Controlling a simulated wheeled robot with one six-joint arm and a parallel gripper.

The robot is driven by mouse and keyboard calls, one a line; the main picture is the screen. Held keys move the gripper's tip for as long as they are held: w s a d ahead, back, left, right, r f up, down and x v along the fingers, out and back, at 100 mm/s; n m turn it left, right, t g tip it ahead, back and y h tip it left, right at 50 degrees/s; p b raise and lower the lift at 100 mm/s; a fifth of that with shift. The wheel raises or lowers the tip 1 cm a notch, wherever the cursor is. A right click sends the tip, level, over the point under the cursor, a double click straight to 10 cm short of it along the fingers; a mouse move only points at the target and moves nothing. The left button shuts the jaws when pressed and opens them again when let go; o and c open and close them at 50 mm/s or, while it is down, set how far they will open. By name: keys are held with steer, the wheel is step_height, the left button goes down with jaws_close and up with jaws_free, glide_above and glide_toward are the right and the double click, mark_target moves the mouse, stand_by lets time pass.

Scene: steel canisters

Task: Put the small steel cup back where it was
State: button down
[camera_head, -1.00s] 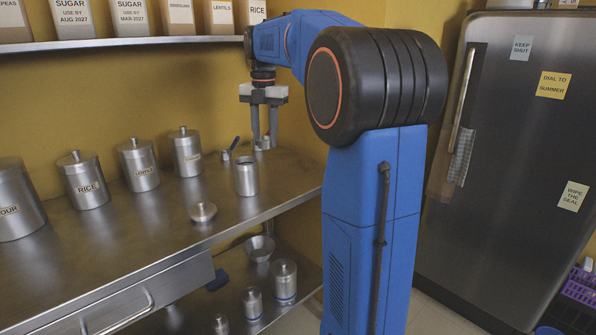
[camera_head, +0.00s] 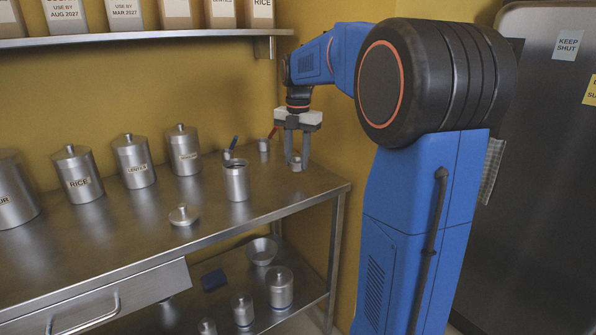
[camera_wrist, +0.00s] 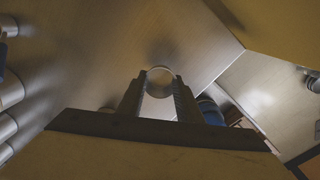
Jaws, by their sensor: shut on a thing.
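The small steel cup (camera_head: 297,165) is between the fingertips of my gripper (camera_head: 297,160) over the right end of the steel counter. In the wrist view the cup (camera_wrist: 160,84) shows as a round shape gripped between both fingers. I cannot tell whether its base touches the counter (camera_head: 320,188). My gripper points down and is shut on it. Another small steel vessel (camera_head: 263,146) stands to its left, by a red-handled tool (camera_head: 273,132).
An open canister (camera_head: 236,182), a blue-handled tool (camera_head: 231,147) and a loose lid (camera_head: 184,215) are to the left. Lidded canisters (camera_head: 134,162) line the back. The counter's right edge is close. The lower shelf holds a bowl (camera_head: 261,251) and small canisters (camera_head: 280,288).

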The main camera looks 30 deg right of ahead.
mark_target(297, 170)
steer(key=shift+f, duration=1.95)
steer(key=shift+f, duration=0.15)
steer(key=c, duration=1.3)
jaws_free()
steer(key=shift+o, duration=0.2)
step_height(297, 170, up, 12)
steer(key=shift+s, duration=0.15)
steer(key=s+a+f+m+t, duration=0.1)
steer(key=s+a+f+m, duration=0.4)
steer(key=s+m, duration=0.3)
steer(key=s+a+f+m+t, duration=0.2)
steer(key=s+a+f+m, duration=0.3)
steer(key=s+f+m, duration=0.3)
steer(key=s+a+f+m+t, duration=0.1)
steer(key=s+a+f+m, duration=0.5)
steer(key=s, duration=0.8)
steer(key=shift+f+m, duration=0.4)
steer(key=shift+m, duration=0.8)
